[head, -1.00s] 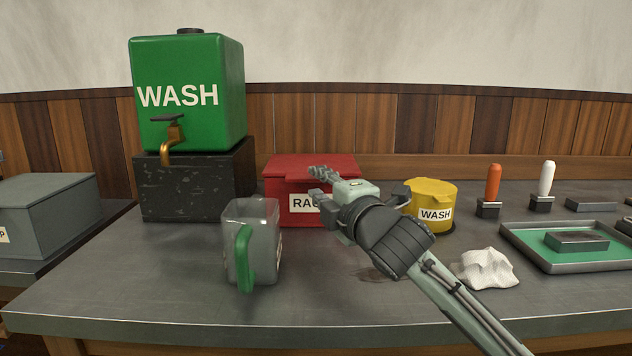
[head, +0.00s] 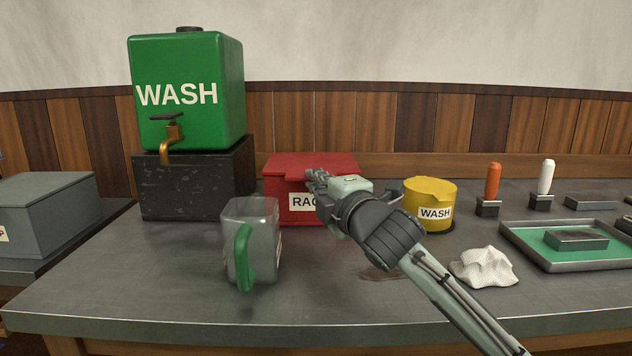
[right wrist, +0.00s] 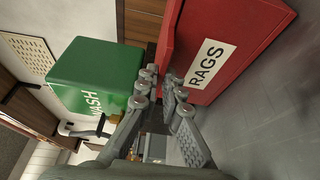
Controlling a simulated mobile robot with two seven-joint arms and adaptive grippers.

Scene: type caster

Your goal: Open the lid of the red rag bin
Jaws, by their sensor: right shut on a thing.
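The red rag bin (head: 284,208) stands at the back of the bench with a "RAGS" label on its front. Its red lid (head: 305,162) is down. My right gripper (head: 318,181) is at the front of the bin, shut on the lid's front edge. My arm and gripper hide the bin's right front. In the right wrist view the bin (right wrist: 230,45) looks turned on its side, and the fingers (right wrist: 161,85) meet at its lid edge; the exact grip is partly hidden. My left gripper is not in view.
A green wash tank (head: 190,95) on a black block (head: 195,185) stands left of the bin. A clear mug (head: 262,240) with a green handle is in front. A yellow wash tin (head: 430,190), crumpled white rag (head: 485,267) and tray (head: 560,262) lie to the right.

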